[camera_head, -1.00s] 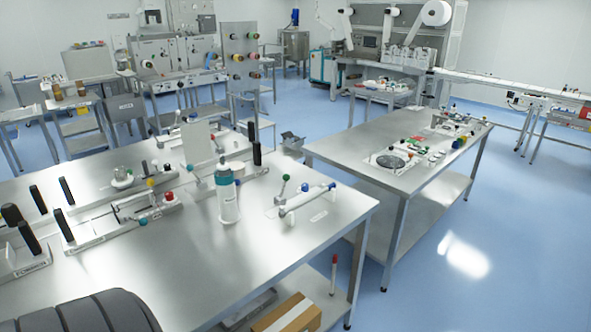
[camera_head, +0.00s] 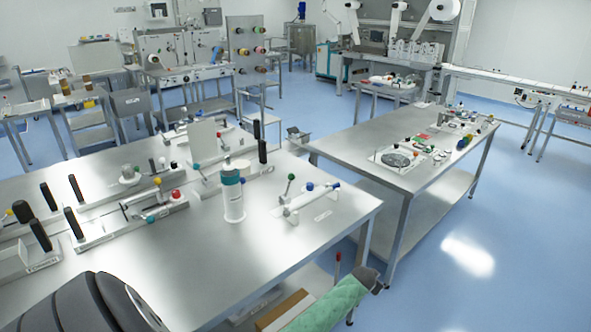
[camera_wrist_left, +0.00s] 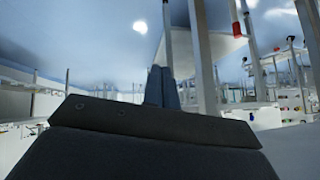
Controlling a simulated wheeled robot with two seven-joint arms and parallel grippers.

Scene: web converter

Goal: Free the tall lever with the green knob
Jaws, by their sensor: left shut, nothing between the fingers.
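The tall lever with the green knob (camera_head: 291,177) stands on a small fixture near the right edge of the front steel table, in the head view. It rises from the fixture's far left side. A pale bar (camera_head: 312,199) runs beside its foot, and a blue knob (camera_head: 310,187) sits close to its right. I cannot tell what touches the lever. My left gripper (camera_wrist_left: 161,87) shows in the left wrist view, fingers together and empty. It is not at the lever. My right gripper is not in view.
A white bottle with a teal cap (camera_head: 233,196) stands left of the lever. Several black-handled fixtures fill the table's left side. A second table (camera_head: 420,165) stands to the right. A green textured shape (camera_head: 330,308) with a grey end lies low in front; its identity is unclear.

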